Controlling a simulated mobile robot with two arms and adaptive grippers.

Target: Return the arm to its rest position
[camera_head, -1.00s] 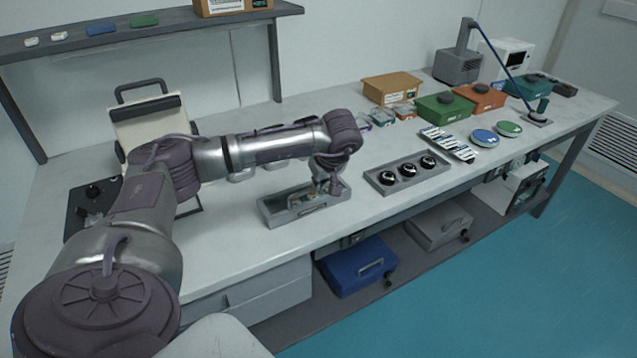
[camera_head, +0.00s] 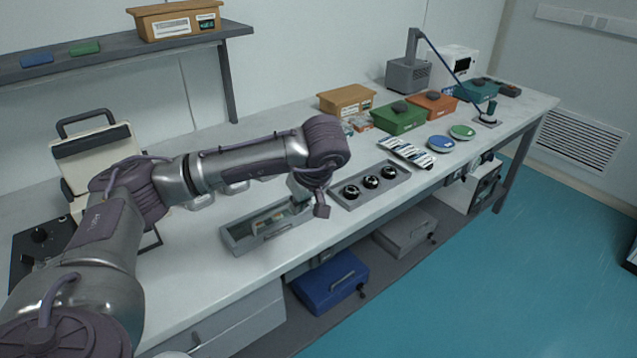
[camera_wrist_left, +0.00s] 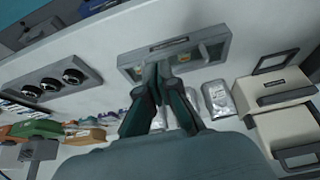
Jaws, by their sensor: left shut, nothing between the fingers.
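My left arm comes in from the left of the head view and bends down at the wrist over the table. My left gripper (camera_head: 311,196) is above the right end of a shallow grey tray (camera_head: 234,240), partly hidden by its own wrist. In the left wrist view the gripper (camera_wrist_left: 158,70) has its dark fingers together with nothing between them, and the tray (camera_wrist_left: 128,62) lies beyond the tips. Small items lie in the tray, too small to tell. My right gripper is in neither view.
A grey holder with three round black pieces (camera_head: 371,182) stands right of the tray. Green (camera_head: 398,120) and orange (camera_head: 432,105) boxes are farther back. A beige case (camera_head: 98,158) stands behind my arm. Silver pouches (camera_wrist_left: 218,99) lie near the tray. A shelf (camera_head: 110,55) hangs at the back left.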

